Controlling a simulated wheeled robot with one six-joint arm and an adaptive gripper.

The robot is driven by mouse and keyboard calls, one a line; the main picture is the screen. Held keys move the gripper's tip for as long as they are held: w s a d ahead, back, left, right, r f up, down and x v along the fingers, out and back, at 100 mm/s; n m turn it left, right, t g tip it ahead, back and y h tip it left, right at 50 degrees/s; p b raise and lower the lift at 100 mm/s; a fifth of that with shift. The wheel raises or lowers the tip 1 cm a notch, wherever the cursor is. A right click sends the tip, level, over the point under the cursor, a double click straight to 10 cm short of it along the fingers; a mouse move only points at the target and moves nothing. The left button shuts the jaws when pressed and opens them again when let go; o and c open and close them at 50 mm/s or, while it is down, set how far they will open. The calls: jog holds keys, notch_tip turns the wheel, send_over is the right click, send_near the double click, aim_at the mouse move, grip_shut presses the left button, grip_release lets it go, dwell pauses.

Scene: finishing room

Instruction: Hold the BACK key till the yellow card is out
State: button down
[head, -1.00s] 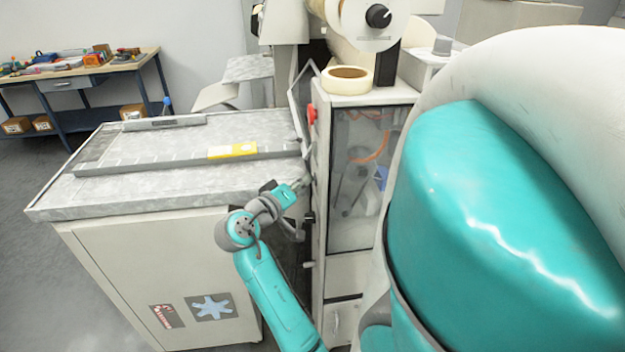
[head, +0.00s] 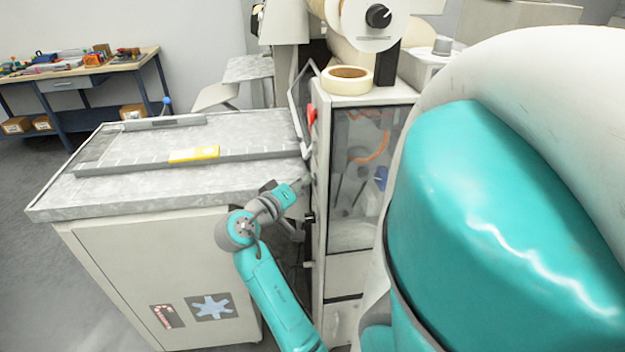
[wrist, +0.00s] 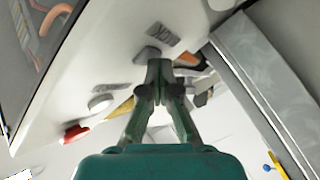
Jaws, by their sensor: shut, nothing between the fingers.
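The yellow card (head: 194,154) lies along the grey rail on the grey table, left of the machine. My gripper (head: 306,180) is at the machine's left side, just right of the table edge. In the wrist view my gripper (wrist: 158,66) is shut and empty, its tips at a grey key (wrist: 147,54) with a dark label beside it. The tips look to be on or right at this key; contact is partly hidden. A second, pale key (wrist: 101,103) with its own label sits farther left. I cannot read either label surely.
A red button (head: 311,114) is on the machine cabinet above my gripper; it also shows in the wrist view (wrist: 75,132). A tape roll (head: 347,80) sits on the cabinet. The grey table (head: 120,190) is largely bare. A workbench (head: 75,76) with clutter stands at far left.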

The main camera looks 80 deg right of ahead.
jog(key=shift+w, duration=0.15)
jog(key=shift+w+a, duration=0.25)
jog(key=shift+w, duration=0.45)
jog(key=w, duration=0.2)
jog(key=w+a, duration=0.1)
jog(key=w, duration=0.1)
jog(key=shift+w+a, duration=0.2)
jog(key=shift+w, duration=0.15)
dwell(0.6)
